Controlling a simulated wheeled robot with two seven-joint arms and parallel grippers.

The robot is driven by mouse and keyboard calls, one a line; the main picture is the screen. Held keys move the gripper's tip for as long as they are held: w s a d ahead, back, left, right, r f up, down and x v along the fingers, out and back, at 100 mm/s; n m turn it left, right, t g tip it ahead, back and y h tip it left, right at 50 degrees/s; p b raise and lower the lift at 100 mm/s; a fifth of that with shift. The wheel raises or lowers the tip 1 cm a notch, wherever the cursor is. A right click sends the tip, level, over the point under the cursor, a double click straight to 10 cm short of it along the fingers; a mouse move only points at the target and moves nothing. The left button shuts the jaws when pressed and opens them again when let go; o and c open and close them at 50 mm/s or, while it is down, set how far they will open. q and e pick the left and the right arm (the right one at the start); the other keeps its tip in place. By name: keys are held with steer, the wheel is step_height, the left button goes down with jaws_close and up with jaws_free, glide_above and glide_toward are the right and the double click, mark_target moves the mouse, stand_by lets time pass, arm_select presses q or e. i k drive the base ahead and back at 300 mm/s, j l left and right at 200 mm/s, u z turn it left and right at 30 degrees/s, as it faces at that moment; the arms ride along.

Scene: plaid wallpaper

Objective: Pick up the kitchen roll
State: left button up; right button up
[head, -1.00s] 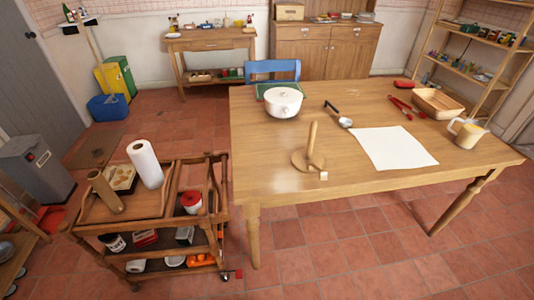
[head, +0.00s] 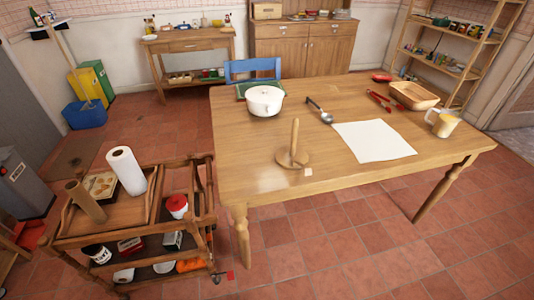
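The kitchen roll (head: 126,171) is a white paper roll standing on the top tray of the wooden trolley (head: 129,222) at the left. A wooden roll holder (head: 293,150) with an upright peg stands bare on the table. Neither of my grippers shows in the head view.
The wooden table (head: 250,165) holds a white pot (head: 264,100), a ladle (head: 321,111), a white sheet (head: 373,141), red tongs (head: 380,101), a wooden basket (head: 414,96) and a mug (head: 444,123). A blue chair (head: 252,68) stands behind it. Tiled floor lies open in front.

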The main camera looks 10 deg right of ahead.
mark_target(121, 159)
steer(key=i+j, duration=0.1)
steer(key=j, duration=0.5)
steer(key=i+j+z, duration=0.1)
steer(key=j, duration=0.5)
steer(key=i+j, duration=0.1)
steer(key=j, duration=0.45)
